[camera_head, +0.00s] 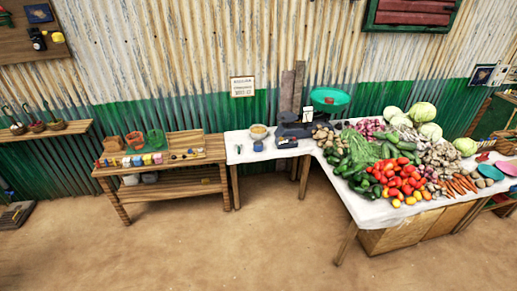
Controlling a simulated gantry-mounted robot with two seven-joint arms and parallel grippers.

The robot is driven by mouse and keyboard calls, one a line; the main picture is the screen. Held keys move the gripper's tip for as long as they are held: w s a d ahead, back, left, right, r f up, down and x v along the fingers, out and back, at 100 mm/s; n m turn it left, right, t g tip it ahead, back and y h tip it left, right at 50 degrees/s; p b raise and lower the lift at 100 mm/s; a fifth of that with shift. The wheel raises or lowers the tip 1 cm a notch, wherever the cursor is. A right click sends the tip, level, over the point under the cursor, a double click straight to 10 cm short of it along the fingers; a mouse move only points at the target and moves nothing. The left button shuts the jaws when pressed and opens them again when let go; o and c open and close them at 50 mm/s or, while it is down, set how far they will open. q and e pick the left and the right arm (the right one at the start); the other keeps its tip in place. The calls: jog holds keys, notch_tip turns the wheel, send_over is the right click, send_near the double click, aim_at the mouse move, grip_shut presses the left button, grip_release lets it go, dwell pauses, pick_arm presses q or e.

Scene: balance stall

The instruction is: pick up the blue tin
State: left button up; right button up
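A small blue cylinder that looks like the blue tin (258,146) stands on the white-covered table (246,157), in front of a pale bowl (259,132). It is too small in the picture to make out details. Neither of my grippers is in the head view, and nothing is seen touching the blue cylinder.
A dark weighing scale (292,130) with a green pan (329,99) stands right of the bowl. Heaped vegetables (400,170) cover the right table. A wooden bench (180,163) with small coloured boxes (134,160) stands left. The dirt floor in front is clear.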

pick_arm(q)
jog(key=o, duration=1.1)
